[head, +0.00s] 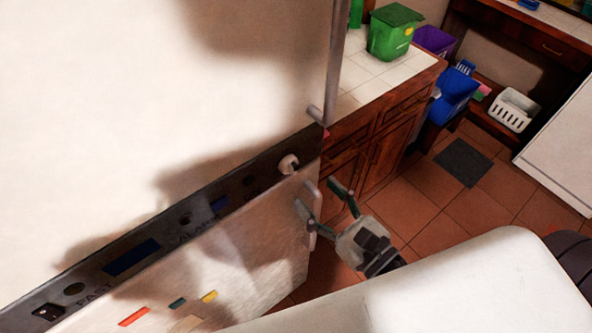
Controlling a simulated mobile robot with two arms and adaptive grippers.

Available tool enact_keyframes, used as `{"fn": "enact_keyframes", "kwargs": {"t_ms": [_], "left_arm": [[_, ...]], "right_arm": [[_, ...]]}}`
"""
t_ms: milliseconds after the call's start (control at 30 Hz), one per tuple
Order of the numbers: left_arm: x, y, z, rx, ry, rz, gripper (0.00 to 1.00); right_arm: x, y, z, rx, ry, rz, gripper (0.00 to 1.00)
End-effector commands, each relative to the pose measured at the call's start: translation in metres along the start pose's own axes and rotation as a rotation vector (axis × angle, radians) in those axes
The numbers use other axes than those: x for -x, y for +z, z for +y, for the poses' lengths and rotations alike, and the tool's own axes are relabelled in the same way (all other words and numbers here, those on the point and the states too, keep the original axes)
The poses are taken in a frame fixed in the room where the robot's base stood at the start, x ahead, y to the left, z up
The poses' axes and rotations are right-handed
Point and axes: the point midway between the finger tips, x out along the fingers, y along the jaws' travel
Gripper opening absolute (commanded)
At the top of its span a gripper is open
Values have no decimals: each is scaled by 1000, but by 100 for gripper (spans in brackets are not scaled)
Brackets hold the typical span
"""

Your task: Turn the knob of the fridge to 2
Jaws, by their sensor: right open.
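The fridge (120,110) fills the left of the head view. A dark control strip (222,183) runs slantwise between its upper door and lower door. A round whitish knob (288,164) sticks out near the right end of the strip. I cannot read any numbers around it. My right gripper (323,202) is open and empty, below and to the right of the knob and apart from it. Its fingers are close to the lower door's handle (313,214); I cannot tell whether they touch. My left gripper is not in view.
A wood cabinet with a tiled counter (372,68) stands right of the fridge, with a green bin (395,32) on it. Blue and purple bins and a white basket (513,109) are farther back. The tiled floor has a dark mat (463,163) and free room.

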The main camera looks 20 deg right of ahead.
Motion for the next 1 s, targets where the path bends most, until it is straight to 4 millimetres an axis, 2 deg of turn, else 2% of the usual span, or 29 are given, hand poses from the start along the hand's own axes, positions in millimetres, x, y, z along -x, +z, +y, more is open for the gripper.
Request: {"fn": "enact_keyframes", "kwargs": {"t_ms": [33,200,400,533,800,833,1000], "left_arm": [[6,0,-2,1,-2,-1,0],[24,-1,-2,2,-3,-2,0],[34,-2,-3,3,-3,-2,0],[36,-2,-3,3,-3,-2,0],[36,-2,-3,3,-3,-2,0],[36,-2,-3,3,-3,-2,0],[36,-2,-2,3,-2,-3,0]], "right_arm": [[-9,5,0,1,0,-6,64],[-37,7,0,2,-1,-3,64],[-61,4,0,0,0,-1,64],[-68,2,0,1,0,0,64],[-69,1,0,1,0,1,64],[-69,1,0,1,0,1,62],[-69,1,0,1,0,1,34]]}}
